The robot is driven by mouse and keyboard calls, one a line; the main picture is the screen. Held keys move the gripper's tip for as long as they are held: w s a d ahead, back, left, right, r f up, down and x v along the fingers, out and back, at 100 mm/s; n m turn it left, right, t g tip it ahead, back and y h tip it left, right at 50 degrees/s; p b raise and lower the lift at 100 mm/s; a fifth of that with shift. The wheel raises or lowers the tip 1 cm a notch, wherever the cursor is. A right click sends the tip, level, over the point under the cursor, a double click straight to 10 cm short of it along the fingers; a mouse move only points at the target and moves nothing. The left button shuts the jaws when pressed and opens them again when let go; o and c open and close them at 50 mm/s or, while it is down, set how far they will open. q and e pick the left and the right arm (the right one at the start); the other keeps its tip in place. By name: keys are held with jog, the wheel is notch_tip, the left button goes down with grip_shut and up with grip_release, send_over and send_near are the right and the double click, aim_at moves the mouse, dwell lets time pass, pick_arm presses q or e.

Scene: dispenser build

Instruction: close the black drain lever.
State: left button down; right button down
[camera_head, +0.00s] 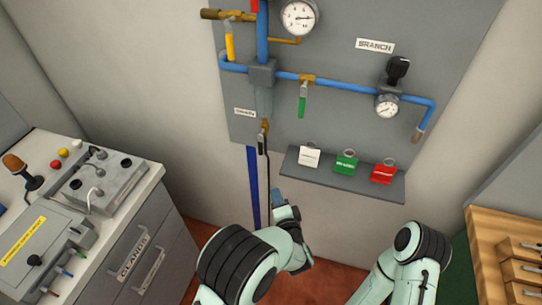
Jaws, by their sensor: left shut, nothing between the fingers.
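The black drain lever (261,143) hangs downward at the small brass drain valve (265,126), below the grey vertical body on the pipe. A small white label (244,112) is just left of it. My left gripper (279,197) is shut and empty, below the lever and slightly to its right, apart from it in the picture. Its fingertips are small and hard to make out. My right arm shows at the lower right, but its gripper is not visible.
A thin dark line runs down from the valve toward my left gripper. A shelf (335,180) with white, green and red tags is to the right. A green lever (302,107) and yellow lever (229,45) are above. A cabinet (140,245) stands left, a wooden drawer unit (490,240) right.

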aim_at(262, 143)
pick_arm(q)
jog(key=s+d+r+m+t+y, duration=0.1)
jog(key=d+r, duration=0.2)
jog(key=r, duration=0.4)
jog(key=shift+s+d+r+t, duration=0.2)
jog(key=shift+d+t, duration=0.2)
pick_arm(e)
jog(key=shift+d, duration=0.25)
pick_arm(q)
jog(key=shift+w, duration=0.1)
